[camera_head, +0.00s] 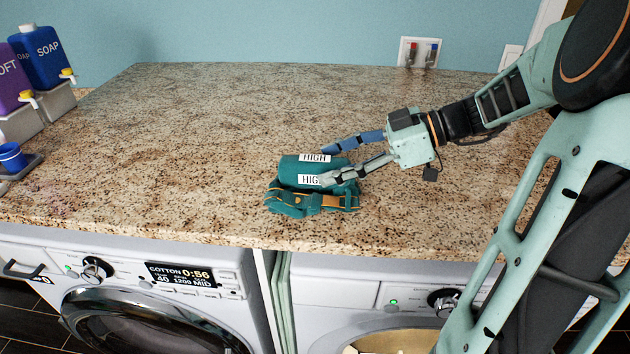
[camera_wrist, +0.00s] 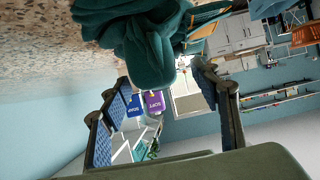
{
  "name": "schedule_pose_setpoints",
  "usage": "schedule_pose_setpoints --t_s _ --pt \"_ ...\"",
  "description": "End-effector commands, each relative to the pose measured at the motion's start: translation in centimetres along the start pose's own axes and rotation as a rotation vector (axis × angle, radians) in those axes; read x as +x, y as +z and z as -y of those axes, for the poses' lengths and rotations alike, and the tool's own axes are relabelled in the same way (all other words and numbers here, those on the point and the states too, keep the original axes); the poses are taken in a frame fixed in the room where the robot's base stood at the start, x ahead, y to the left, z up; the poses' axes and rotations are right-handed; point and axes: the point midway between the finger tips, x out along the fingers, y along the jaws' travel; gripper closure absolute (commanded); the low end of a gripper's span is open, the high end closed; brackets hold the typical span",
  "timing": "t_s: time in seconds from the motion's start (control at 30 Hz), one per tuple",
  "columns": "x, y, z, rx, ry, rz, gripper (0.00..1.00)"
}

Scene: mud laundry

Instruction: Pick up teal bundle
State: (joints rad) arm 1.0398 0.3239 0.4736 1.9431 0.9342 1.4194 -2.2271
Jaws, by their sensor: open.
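The teal bundle (camera_head: 290,174) lies on the granite counter near its front edge, with white "HIGH" labels and orange-trimmed straps in front. My gripper (camera_head: 324,165) comes in from the right, with its two fingers at the bundle's right part. One finger is at the bundle's far side and the other overlaps its near side in the head view. In the wrist view the bundle (camera_wrist: 150,45) shows as dark teal folded cloth just beyond the open fingers. The gap between the fingers (camera_wrist: 165,95) looks empty there. I cannot tell whether either finger touches the cloth.
The granite counter (camera_head: 200,110) is clear around the bundle. A blue soap jug (camera_head: 40,55), a purple jug (camera_head: 10,80) and a small blue cup (camera_head: 12,156) stand at the left. A washer (camera_head: 130,290) sits below the front edge. Wall taps (camera_head: 419,53) are at the back.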

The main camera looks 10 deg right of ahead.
Motion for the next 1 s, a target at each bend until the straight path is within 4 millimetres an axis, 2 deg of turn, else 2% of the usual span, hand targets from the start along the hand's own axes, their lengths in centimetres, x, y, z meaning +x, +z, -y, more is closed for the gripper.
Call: schedule_pose_setpoints --t_s 0.1,0.23,0.53,1.0 --pt "1.9 -0.2 0.0 0.001 -0.006 -0.002 0.44" --pt "3.5 0.0 -0.1 0.001 -0.002 -0.001 0.44" --pt "4.1 0.1 -0.2 -0.001 -0.001 0.0 0.44" --pt "4.1 0.1 -0.2 0.0 -0.001 0.0 0.94"
